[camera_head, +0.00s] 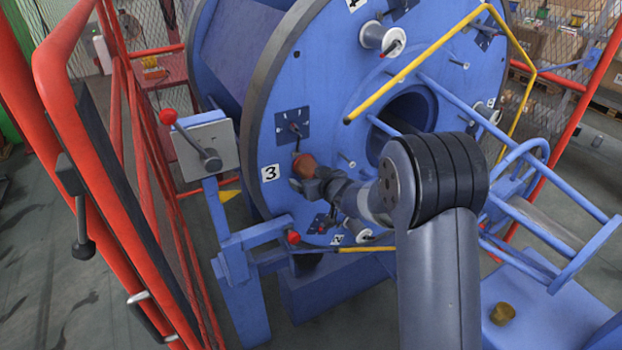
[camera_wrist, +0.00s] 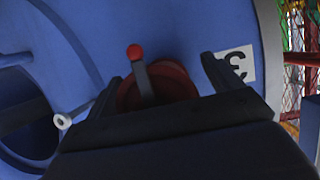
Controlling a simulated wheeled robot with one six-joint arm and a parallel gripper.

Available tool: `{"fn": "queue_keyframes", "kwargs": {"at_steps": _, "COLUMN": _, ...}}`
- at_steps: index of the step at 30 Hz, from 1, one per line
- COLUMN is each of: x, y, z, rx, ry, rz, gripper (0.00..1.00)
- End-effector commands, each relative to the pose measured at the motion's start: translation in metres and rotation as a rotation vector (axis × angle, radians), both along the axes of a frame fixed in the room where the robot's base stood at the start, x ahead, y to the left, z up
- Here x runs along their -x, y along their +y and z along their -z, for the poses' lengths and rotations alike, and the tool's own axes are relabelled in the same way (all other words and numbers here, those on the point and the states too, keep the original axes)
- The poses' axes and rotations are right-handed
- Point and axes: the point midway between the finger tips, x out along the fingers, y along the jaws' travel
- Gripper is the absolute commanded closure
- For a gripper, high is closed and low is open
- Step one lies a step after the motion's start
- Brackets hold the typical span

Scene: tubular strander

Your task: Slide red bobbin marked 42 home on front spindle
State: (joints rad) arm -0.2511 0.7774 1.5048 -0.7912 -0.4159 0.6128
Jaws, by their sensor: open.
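The red bobbin (camera_head: 305,166) sits at the spindle position beside the label 3 on the front face of the blue drum. It also shows in the wrist view (camera_wrist: 178,84). No 42 can be read on it. A grey lever with a red tip (camera_wrist: 140,72) stands across the bobbin's front in the wrist view. My gripper (camera_wrist: 161,70) is open, with one finger on each side of the bobbin; whether they touch it cannot be told. In the head view my gripper (camera_head: 318,182) is at the bobbin's lower right and partly hides it. The spindle itself is hidden.
The blue drum (camera_head: 330,70) carries white bobbins (camera_head: 378,36) and bare spindles around its central hole. A control box (camera_head: 207,150) with a red-knobbed lever stands left of it. Yellow bars (camera_head: 420,63) and red guard rails (camera_head: 75,80) flank the space.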

Motion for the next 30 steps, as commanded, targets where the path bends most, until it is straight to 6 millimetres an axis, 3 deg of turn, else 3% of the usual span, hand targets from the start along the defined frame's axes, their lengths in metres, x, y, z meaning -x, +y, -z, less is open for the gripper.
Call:
{"fn": "queue_keyframes", "kwargs": {"at_steps": 10, "x": 0.004, "y": -0.004, "z": -0.004, "rx": 0.001, "ry": 0.0, "rz": 0.002, "gripper": 0.14}}
{"fn": "queue_keyframes", "kwargs": {"at_steps": 30, "x": 0.047, "y": -0.031, "z": -0.024, "rx": 0.0, "ry": 0.0, "rz": 0.002, "gripper": 0.14}}
